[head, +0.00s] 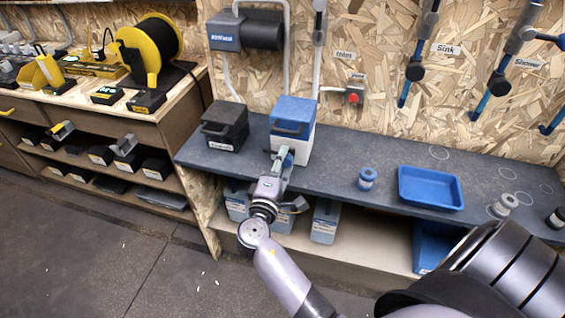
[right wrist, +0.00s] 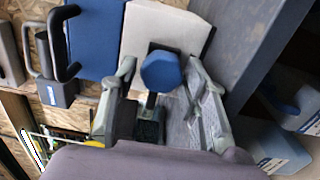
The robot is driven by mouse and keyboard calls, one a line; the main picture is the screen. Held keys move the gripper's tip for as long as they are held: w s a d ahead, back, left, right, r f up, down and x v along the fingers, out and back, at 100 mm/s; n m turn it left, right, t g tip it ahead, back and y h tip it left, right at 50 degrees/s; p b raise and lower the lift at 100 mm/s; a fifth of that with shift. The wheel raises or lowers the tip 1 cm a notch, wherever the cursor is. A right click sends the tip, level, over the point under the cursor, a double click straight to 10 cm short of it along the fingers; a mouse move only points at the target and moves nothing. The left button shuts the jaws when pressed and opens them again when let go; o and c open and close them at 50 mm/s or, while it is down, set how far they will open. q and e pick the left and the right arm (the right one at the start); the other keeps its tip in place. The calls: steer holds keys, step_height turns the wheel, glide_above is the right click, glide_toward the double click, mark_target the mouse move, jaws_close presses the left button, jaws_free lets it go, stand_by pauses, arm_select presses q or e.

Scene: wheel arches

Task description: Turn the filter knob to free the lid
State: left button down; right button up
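A white box with a blue lid (head: 292,112) stands on the dark counter; the lid has a dark handle and looks closed. In the right wrist view the blue lid (right wrist: 97,38) is at upper left. A blue knob (right wrist: 162,72) sticks out from the box's white face (right wrist: 160,28). My right gripper (head: 283,156) is at the front of the box and hides the knob in the head view. In the wrist view its two fingers (right wrist: 160,78) stand apart on either side of the knob, with narrow gaps showing. My left gripper is not in view.
A black box (head: 224,126) stands left of the white box. A blue-white spool (head: 366,179) and a blue tray (head: 430,188) are on the counter to the right. Blue-grey bins (head: 325,222) sit on the shelf below. The counter between box and spool is clear.

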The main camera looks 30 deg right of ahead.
steer(key=shift+o, duration=1.1)
steer(key=shift+s+f, duration=0.1)
